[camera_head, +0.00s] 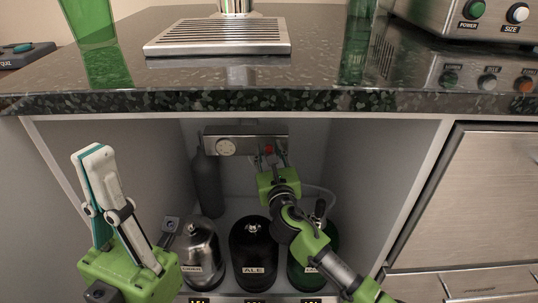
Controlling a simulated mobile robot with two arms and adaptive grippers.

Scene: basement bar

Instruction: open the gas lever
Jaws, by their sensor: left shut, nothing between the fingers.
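A grey metal panel (245,134) is fixed to the back wall inside the open cabinet. It carries a round gauge (226,147) and a small red part (269,149), which looks like the gas lever. My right gripper (271,158) reaches into the cabinet, just below and in front of the red part. Its fingers are spread apart, one on each side of it; contact is too small to tell. My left gripper (92,155) is shut and empty, pointing up at the lower left, in front of the cabinet.
A dark gas cylinder (207,182) stands left of the panel. A silver keg (201,248), a black keg (252,250) labelled ALE and a dark green keg (300,276) stand below. The stone counter (330,75) overhangs the cabinet. Steel drawers (480,200) are at right.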

